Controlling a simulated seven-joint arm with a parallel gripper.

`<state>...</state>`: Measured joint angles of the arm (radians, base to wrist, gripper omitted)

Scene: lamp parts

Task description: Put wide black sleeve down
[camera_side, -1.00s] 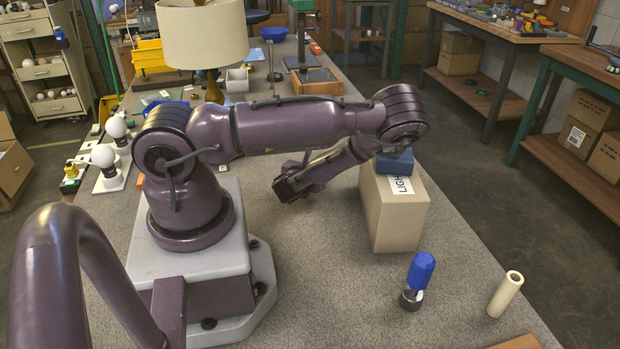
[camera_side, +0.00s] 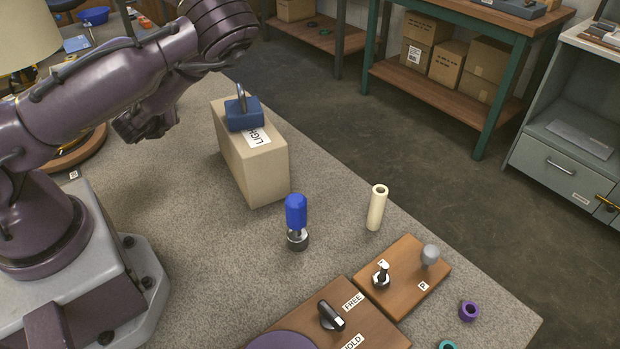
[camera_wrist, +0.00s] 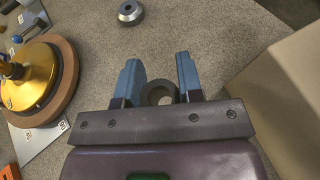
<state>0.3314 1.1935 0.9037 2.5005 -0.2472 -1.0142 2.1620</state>
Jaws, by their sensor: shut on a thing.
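The wide black sleeve (camera_wrist: 147,94) is a short dark ring with a round hole, seen in the wrist view between the two blue fingers. My gripper (camera_wrist: 160,82) is shut on it. The bench below the sleeve is grey and speckled; how high the sleeve is above it I cannot tell. In the side view my gripper (camera_side: 124,128) is at the upper left, left of the cardboard box, and the sleeve cannot be made out there.
A cardboard box (camera_side: 250,165) with a blue padlock-shaped block (camera_side: 244,121) stands to the right. A gold lamp base (camera_wrist: 30,78) is at left in the wrist view, a silver ring (camera_wrist: 130,12) ahead.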

